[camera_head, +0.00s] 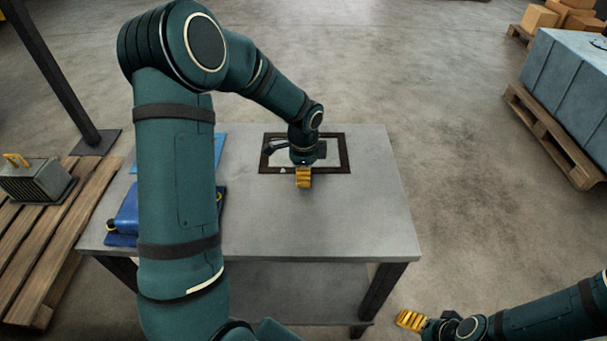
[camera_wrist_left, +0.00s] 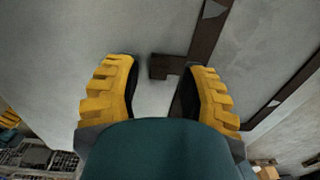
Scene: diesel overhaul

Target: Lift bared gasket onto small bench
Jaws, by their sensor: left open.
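The gasket is a thin dark brown rectangular frame (camera_head: 346,155) lying flat on the grey bench top (camera_head: 300,225). A pale surface shows inside the frame. My left gripper (camera_head: 303,178) points down over the frame's near side, and the arm hides part of it. In the left wrist view its two yellow fingers (camera_wrist_left: 162,78) are spread apart. A dark bar of the gasket (camera_wrist_left: 206,45) with a short tab shows between and beyond them. I cannot tell whether the fingers touch it. My right gripper (camera_head: 410,320) is low at the right, off the bench; its fingers overlap in view.
A blue object (camera_head: 124,222) lies on the bench's left side, partly behind my left arm. A wooden pallet (camera_head: 60,255) with a grey finned part (camera_head: 35,182) stands at left. A large grey-blue case (camera_head: 570,95) on a pallet stands at right. Floor between is clear.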

